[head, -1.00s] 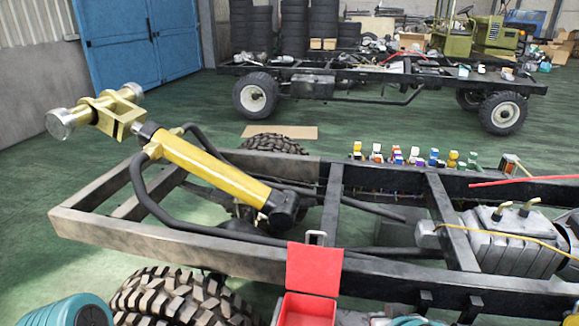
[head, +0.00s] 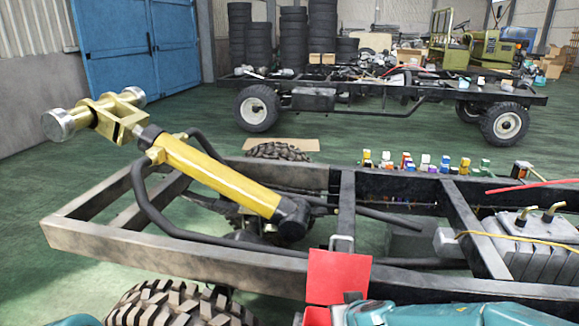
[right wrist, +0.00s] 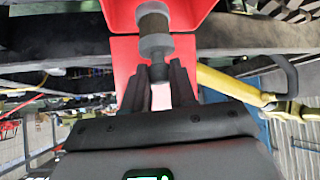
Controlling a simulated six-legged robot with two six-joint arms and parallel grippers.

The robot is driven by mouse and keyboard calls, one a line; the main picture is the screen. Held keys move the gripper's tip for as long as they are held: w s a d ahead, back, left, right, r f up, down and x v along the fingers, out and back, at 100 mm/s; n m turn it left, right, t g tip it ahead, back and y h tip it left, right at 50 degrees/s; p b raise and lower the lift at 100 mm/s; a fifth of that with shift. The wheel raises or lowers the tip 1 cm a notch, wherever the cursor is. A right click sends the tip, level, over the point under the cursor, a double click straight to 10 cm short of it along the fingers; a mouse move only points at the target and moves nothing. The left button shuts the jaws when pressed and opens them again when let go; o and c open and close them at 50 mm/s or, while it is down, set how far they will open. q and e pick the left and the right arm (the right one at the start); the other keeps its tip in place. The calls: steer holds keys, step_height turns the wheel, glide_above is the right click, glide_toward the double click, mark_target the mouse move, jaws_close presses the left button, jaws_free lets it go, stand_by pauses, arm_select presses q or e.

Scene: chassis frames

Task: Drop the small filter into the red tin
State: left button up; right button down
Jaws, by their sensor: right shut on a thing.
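The red tin (head: 317,317) is at the bottom of the head view, its red lid (head: 338,276) standing open behind it. In the right wrist view the red tin (right wrist: 187,12) fills the top middle. The small filter (right wrist: 154,22), a grey-brown cylinder with dark grey end collars, shows in front of the red. My right gripper (right wrist: 160,78) is shut on the filter's narrow dark end, and the body points toward the tin. I cannot tell how far it is inside the rim. In the head view my teal right arm covers part of the tin. My left gripper is out of view.
A dark chassis frame (head: 180,253) with a yellow cylinder (head: 215,182) lies just behind the tin. A knobbly tyre (head: 165,305) stands to the tin's left. Several small coloured parts (head: 425,162) line the far rail. A second chassis stands farther back.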

steer(key=shift+s+f, duration=0.1)
steer(key=shift+f, duration=0.25)
steer(key=shift+d+f, duration=0.1)
steer(key=shift+f, duration=0.05)
steer(key=c, duration=0.9)
jaws_free()
steer(key=shift+o, duration=0.3)
steer(key=p+v, duration=0.2)
steer(key=v, duration=1.4)
steer(key=shift+p, duration=0.35)
